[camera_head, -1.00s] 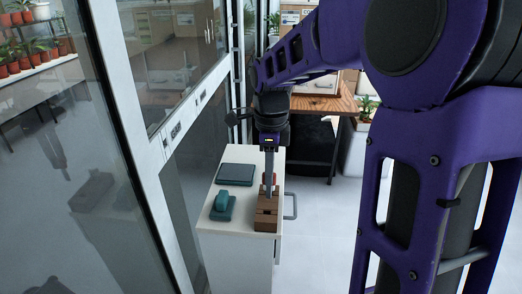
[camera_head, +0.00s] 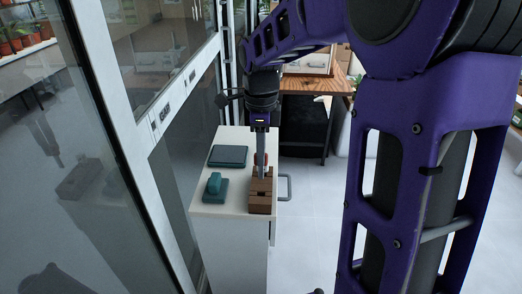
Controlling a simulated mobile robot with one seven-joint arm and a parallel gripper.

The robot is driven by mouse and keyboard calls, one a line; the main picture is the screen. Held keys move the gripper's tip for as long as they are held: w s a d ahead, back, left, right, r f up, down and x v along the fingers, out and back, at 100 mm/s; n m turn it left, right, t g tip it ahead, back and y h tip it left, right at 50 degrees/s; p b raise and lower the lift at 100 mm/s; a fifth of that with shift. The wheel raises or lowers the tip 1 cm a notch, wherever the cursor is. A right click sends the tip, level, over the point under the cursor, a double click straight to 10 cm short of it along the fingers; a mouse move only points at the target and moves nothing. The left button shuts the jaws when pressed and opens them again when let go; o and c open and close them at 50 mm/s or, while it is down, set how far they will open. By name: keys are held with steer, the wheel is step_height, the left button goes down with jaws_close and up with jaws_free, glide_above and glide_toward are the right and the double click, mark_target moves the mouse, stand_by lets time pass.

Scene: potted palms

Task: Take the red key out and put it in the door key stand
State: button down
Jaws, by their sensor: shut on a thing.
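A brown wooden block-like holder (camera_head: 261,203) stands at the right side of a white cabinet top. A small red thing, likely the red key (camera_head: 256,158), shows at the back of this holder, partly hidden by my gripper. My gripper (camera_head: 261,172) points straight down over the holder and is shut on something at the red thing. Its fingertips are small and partly hidden here. A teal stand with a raised rounded part (camera_head: 213,187) sits left of the holder. A flat teal plate (camera_head: 229,156) lies behind it. I cannot tell which is the door key stand.
The white cabinet (camera_head: 232,236) has a handle (camera_head: 287,187) on its right side. A glass door with a grey frame (camera_head: 128,130) stands close on the left. A wooden table (camera_head: 318,84) is behind. The floor at right is clear.

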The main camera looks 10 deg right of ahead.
steer(key=shift+f+b, duration=1.3)
steer(key=shift+f, duration=0.8)
steer(key=shift+f+b, duration=1.55)
steer(key=shift+f, duration=0.75)
steer(key=c, duration=0.7)
jaws_free()
steer(key=shift+c, duration=0.2)
steer(key=shift+r, duration=0.1)
step_height(320, 180, up, 17)
steer(key=p, duration=0.3)
steer(key=shift+r, duration=0.15)
